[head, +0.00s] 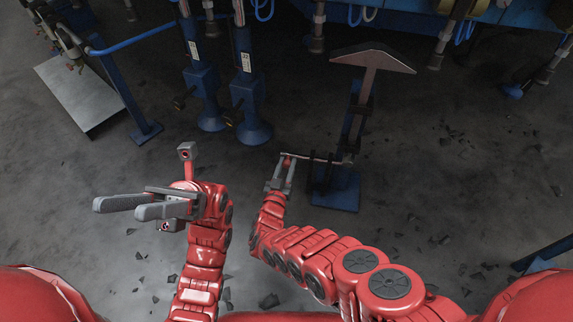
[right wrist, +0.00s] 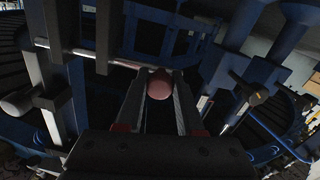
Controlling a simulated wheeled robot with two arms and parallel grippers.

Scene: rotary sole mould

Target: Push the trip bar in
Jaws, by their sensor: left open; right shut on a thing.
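The trip bar (head: 318,159) is a thin, pale horizontal rod on a blue floor stand (head: 340,190) in the head view. My right gripper (head: 286,163) is at its left end. In the right wrist view a round reddish end (right wrist: 160,84) sits between the fingers of my right gripper (right wrist: 160,92), which is shut on it. The fingers hide part of that end. My left gripper (head: 117,208) is open and empty, well to the left of the stand, with its fingers pointing left.
A brown T-shaped head (head: 372,58) tops the stand's upright. Blue posts (head: 248,95) with round bases stand behind my grippers. A grey plate (head: 80,92) is at the far left. The blue machine (head: 500,12) runs along the back. Dark debris lies on otherwise open floor.

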